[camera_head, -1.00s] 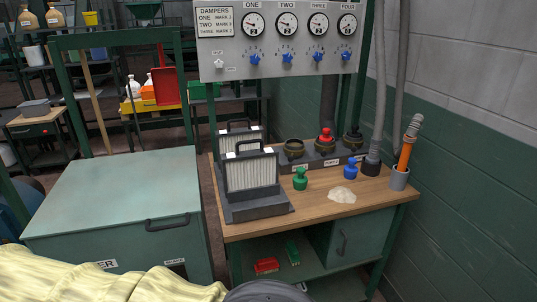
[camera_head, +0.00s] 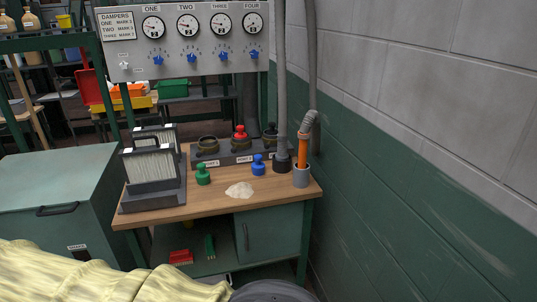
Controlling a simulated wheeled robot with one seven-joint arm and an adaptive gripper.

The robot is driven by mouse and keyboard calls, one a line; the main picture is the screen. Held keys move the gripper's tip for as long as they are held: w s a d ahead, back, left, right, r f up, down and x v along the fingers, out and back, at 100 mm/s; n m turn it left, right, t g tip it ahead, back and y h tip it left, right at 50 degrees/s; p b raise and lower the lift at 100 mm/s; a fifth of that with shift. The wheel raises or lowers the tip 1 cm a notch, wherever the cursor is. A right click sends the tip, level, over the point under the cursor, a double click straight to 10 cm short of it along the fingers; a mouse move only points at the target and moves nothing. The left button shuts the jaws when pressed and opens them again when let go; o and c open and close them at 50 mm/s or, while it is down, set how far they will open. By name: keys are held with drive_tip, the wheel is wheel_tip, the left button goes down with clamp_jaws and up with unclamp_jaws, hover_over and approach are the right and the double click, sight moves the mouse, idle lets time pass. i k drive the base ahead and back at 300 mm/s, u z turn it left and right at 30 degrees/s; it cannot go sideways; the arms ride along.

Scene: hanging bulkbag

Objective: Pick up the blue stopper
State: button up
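The blue stopper (camera_head: 258,165) stands upright on the wooden bench top (camera_head: 180,212), right of a pale powder pile (camera_head: 240,190) and left of a dark round base with a grey hose. A green stopper (camera_head: 203,174) stands on the bench to the left. A red stopper (camera_head: 240,133) sits in the middle one of the ports at the back of the bench. My gripper is not in view.
Filter panels in a dark holder (camera_head: 152,200) stand on the bench's left. A green cabinet (camera_head: 60,195) adjoins left. A dampers panel (camera_head: 185,40) rises behind.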

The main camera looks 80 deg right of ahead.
sight(257, 167)
drive_tip(key=z, duration=1.95)
drive_tip(key=i, duration=0.35)
drive_tip(key=u, duration=0.1)
